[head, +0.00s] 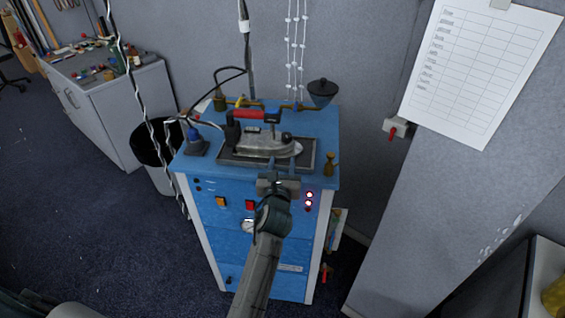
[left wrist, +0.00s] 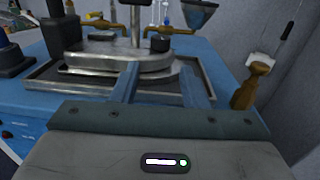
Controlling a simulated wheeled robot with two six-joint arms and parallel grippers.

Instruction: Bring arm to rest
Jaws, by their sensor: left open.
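My left gripper (head: 274,168) is open, at the front edge of the blue steam station (head: 215,255). Its two fingers (left wrist: 160,88) stand apart in the left wrist view, with nothing seen held between them. A metal iron (head: 265,146) with a red and black handle rests on the dark-rimmed tray (head: 228,159) on top of the station. It also shows in the left wrist view (left wrist: 100,58), just beyond the fingers. I cannot tell whether the fingers touch the tray. My right gripper is not in view.
A brass-coloured fitting (head: 329,163) stands on the station's right edge; a dark funnel (head: 322,91) is at the back right. A black bin (head: 152,150) and a grey cabinet (head: 125,100) are to the left. A wall with a paper sheet (head: 480,65) is at right. Cables hang behind.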

